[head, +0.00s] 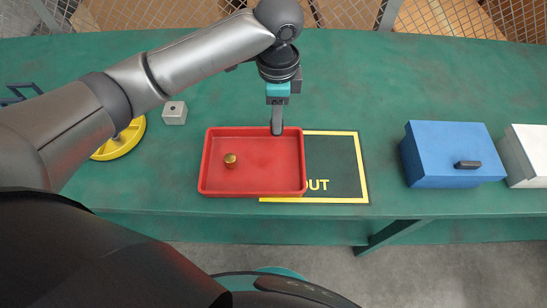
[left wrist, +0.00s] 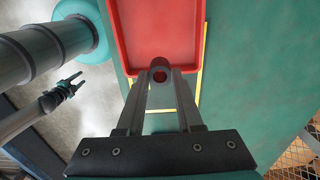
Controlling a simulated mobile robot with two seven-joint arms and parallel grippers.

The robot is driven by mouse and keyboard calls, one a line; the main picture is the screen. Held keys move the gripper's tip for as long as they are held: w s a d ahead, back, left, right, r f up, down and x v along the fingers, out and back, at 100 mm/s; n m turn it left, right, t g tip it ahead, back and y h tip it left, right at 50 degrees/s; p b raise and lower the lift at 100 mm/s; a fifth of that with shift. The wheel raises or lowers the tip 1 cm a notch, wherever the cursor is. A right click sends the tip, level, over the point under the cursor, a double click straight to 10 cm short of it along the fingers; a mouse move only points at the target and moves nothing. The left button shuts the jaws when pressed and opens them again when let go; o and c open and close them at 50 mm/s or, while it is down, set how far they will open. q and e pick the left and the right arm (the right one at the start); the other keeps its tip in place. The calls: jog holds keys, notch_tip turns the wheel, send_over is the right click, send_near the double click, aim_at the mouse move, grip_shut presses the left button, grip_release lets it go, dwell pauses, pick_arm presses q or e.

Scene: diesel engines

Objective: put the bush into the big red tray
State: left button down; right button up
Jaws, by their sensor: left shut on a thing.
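My left gripper (head: 277,130) is over the back right edge of the big red tray (head: 254,188) in the head view. In the head view the finger hides the bush. A small brass-coloured round piece (head: 230,160) stands inside the tray, left of the middle. My right gripper (left wrist: 77,81) shows only in the left wrist view, open and empty, away from the tray.
The tray partly covers a yellow-framed "OUT" area (head: 345,175). A blue box (head: 450,150) and a white box (head: 530,150) stand to the right. A grey block (head: 174,113) and a yellow wheel (head: 122,145) lie to the left. The green table (head: 370,85) is clear behind.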

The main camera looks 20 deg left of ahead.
pick_arm(q)
notch_tip(320, 180, down, 12)
jog(key=b, duration=0.3)
jog(key=shift+f, duration=0.2)
notch_tip(320, 180, down, 3)
jog(key=shift+f+b, duration=0.2)
jog(key=shift+b, duration=0.5)
jog(key=c, duration=0.6)
grip_release()
jog(key=shift+f, duration=0.1)
jog(key=shift+o, duration=0.2)
